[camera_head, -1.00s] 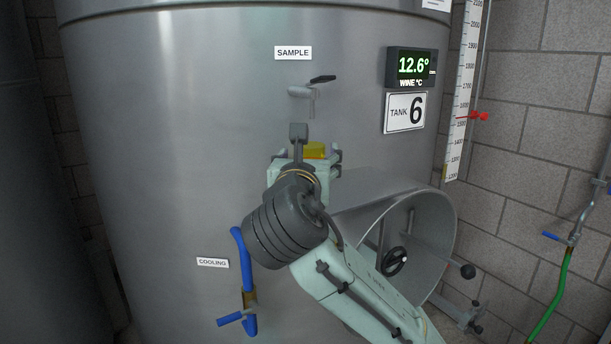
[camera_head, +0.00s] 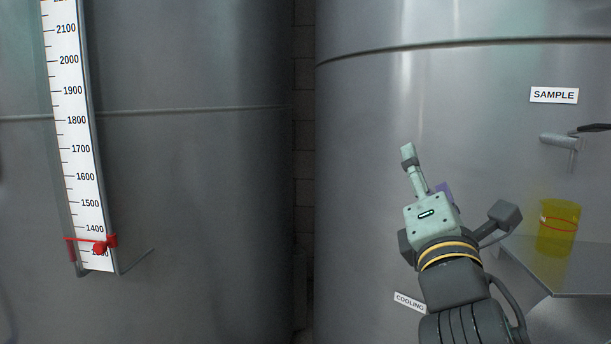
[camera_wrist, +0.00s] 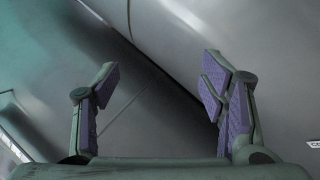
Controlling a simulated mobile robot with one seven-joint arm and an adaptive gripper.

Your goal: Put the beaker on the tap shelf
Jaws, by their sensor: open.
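The beaker (camera_head: 558,228) is a see-through yellow cup with a red line around it. It stands upright on the grey metal tap shelf (camera_head: 585,281), below the sample tap (camera_head: 560,141), at the right of the head view. My gripper (camera_head: 428,180) is raised in front of the tank, to the left of the beaker and clear of it. In the wrist view my gripper (camera_wrist: 160,88) has its purple-padded fingers spread apart with nothing between them. The beaker does not show in the wrist view.
A large steel tank carries a SAMPLE sign (camera_head: 554,95) and a COOLING sign (camera_head: 410,302). A second tank with a level scale (camera_head: 78,130) and red marker (camera_head: 98,246) stands at the left. A narrow gap separates the tanks.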

